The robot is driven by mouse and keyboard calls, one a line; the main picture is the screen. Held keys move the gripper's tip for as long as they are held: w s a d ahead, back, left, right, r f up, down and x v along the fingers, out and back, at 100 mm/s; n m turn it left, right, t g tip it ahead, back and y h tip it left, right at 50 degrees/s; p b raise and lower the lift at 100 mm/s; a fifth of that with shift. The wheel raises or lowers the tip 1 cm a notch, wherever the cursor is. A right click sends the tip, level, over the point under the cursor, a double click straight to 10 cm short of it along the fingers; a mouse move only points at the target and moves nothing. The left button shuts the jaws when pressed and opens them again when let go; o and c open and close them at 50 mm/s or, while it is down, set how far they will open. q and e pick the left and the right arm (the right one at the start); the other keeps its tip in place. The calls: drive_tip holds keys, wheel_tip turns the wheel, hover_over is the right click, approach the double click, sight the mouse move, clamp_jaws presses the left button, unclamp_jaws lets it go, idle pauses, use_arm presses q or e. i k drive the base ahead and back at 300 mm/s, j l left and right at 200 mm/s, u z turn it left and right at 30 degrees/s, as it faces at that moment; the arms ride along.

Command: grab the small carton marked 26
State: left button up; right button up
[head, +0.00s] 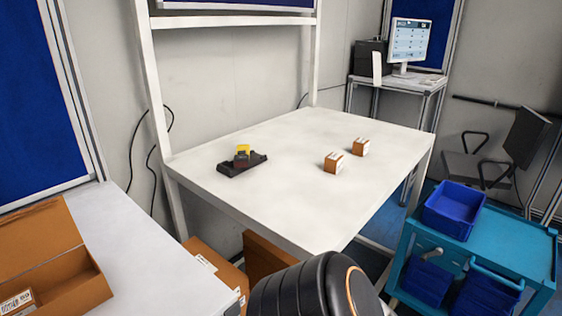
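Two small brown cartons with white labels sit apart on the white table in the head view. One is the nearer carton (333,163); the other is the farther carton (360,147), a little to its right. The label print is too small to read, so I cannot tell which one is marked 26. Another labelled small carton (17,303) lies in an open box at the lower left, its marking also unreadable. Neither of my grippers is in view. A dark rounded part, likely of my own arm, shows at the bottom centre.
A black device with a yellow part (242,160) lies on the white table (270,135) at its left. An open cardboard box (60,255) rests on a left-hand table (150,265). A teal cart (500,245) with blue bins (454,210) stands right. Large cartons (215,270) sit below the table.

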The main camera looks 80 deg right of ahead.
sight(333, 164)
drive_tip(key=i+z, duration=0.1)
drive_tip(key=z, duration=2.95)
drive_tip(key=l+u, duration=0.1)
drive_tip(key=u, duration=0.4)
drive_tip(key=i+l+u, duration=0.1)
drive_tip(key=u, duration=0.4)
drive_tip(key=l+u, duration=0.15)
drive_tip(key=u, duration=0.35)
drive_tip(key=l+u, duration=0.3)
drive_tip(key=l, duration=0.15)
drive_tip(key=k+l+u, duration=0.15)
drive_tip(key=l+u, duration=0.2)
drive_tip(key=k+l+u, duration=0.1)
drive_tip(key=l, duration=0.2)
drive_tip(key=k+l+u, duration=0.1)
drive_tip(key=l, duration=0.25)
drive_tip(key=k+l+u, duration=0.1)
drive_tip(key=k+l, duration=0.1)
drive_tip(key=l, duration=0.1)
